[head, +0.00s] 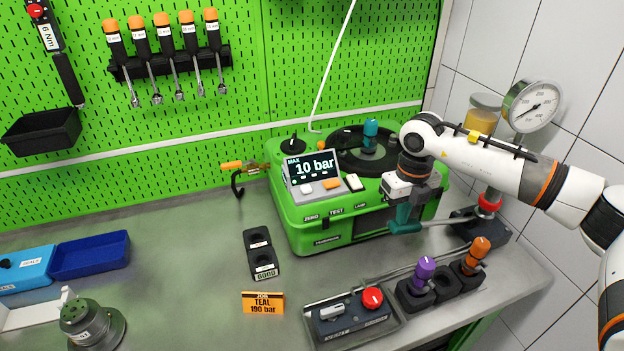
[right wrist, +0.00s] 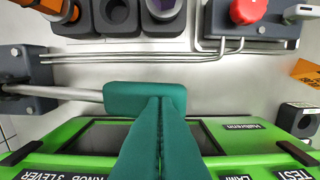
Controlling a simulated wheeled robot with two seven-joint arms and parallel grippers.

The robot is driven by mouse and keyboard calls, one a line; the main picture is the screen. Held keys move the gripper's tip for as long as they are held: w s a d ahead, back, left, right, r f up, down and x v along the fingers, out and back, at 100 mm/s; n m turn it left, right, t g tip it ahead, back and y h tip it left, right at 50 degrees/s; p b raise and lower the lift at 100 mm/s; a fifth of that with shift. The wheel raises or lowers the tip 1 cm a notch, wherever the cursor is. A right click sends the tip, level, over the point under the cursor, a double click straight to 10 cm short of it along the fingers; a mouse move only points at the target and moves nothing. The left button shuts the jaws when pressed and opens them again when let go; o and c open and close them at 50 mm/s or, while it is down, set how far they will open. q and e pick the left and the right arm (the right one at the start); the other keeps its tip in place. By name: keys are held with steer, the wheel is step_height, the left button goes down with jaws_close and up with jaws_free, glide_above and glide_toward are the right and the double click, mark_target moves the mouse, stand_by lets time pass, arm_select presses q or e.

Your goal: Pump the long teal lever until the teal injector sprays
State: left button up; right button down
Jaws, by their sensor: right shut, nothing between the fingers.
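The long lever has a grey rod and a teal grip (head: 407,227); it reaches left from the pump base (head: 482,232), in front of the green tester. In the right wrist view the teal grip (right wrist: 130,98) lies crosswise at the fingertips. My right gripper (head: 403,216) has teal fingers, shut and empty, pointing down at the grip. In the right wrist view the fingertips (right wrist: 166,100) overlap the grip; I cannot tell whether they touch it. The teal injector (head: 370,132) stands upright on the tester's round black top; no spray shows. My left gripper is not in view.
The green tester (head: 310,232) displays "MAX 10 bar". A pressure gauge (head: 533,107) stands at the back right. An orange card (head: 263,303) reads "TEAL 190 bar". Purple (head: 425,272) and orange (head: 477,252) injectors stand in black holders near the front.

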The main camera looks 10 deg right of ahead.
mark_target(397, 230)
steer(key=shift+a+f+b, duration=0.15)
steer(key=shift+f+b, duration=0.75)
steer(key=shift+f, duration=0.45)
steer(key=shift+a+f+b, duration=0.15)
steer(key=shift+f+b, duration=0.75)
steer(key=shift+f, duration=0.4)
steer(key=shift+d+r+p, duration=0.15)
steer(key=shift+r+p, duration=0.5)
steer(key=shift+r, duration=0.4)
steer(key=shift+d+r+p, duration=0.2)
steer(key=shift+r+p, duration=0.5)
steer(key=shift+r, duration=0.4)
steer(key=shift+d+r+p, duration=0.15)
steer(key=shift+r+p, duration=0.5)
steer(key=shift+r, duration=0.4)
steer(key=shift+f, duration=0.15)
